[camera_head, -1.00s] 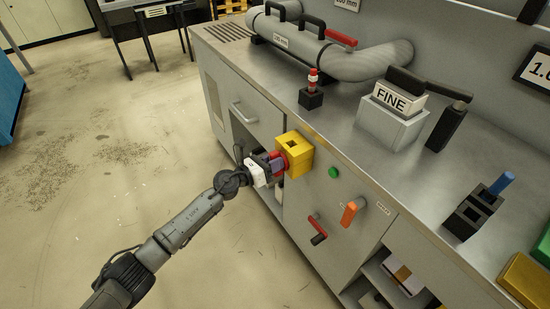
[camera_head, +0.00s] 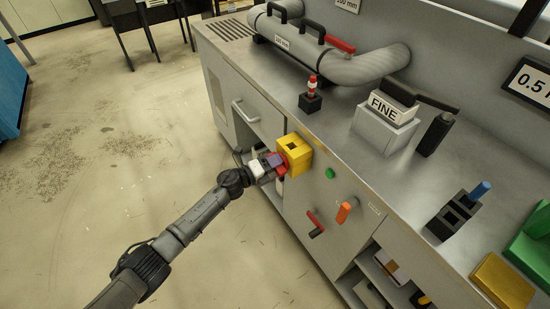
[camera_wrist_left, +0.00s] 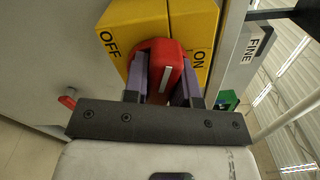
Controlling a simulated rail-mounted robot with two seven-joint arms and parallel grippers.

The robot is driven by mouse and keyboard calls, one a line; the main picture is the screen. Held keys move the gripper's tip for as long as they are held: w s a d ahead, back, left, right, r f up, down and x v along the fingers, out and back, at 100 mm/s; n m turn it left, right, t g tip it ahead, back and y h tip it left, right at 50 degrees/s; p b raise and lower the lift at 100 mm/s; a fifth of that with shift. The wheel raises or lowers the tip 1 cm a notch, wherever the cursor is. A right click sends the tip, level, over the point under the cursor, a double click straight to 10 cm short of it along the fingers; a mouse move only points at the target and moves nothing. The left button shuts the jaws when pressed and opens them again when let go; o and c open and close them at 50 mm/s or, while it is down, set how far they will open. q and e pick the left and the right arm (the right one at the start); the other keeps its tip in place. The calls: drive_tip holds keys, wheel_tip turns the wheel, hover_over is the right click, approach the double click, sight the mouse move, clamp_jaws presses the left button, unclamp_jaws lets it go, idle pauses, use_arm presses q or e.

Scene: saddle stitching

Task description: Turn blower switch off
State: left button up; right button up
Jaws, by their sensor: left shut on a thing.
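The blower switch is a yellow box (camera_head: 293,155) with a red knob (camera_head: 283,165) on the front of the metal bench. In the left wrist view the yellow box (camera_wrist_left: 195,25) carries the words OFF on the left and ON on the right. My left gripper (camera_head: 276,166) is shut on the red knob (camera_wrist_left: 159,52), with a finger on each side of it. The knob's white mark lies between the two words, slightly tilted. Part of the knob is hidden by the fingers. My right gripper is not in view.
A FINE block (camera_head: 389,120) stands on top. Open floor (camera_head: 100,180) lies to the left.

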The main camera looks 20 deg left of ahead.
use_arm(q)
drive_tip(key=n+p, duration=0.1)
drive_tip(key=n, duration=0.2)
drive_tip(key=shift+f+p, duration=0.1)
drive_tip(key=shift+p, duration=0.25)
drive_tip(key=shift+n, duration=0.5)
drive_tip(key=o, duration=0.7)
drive_tip(key=shift+o, duration=1.1)
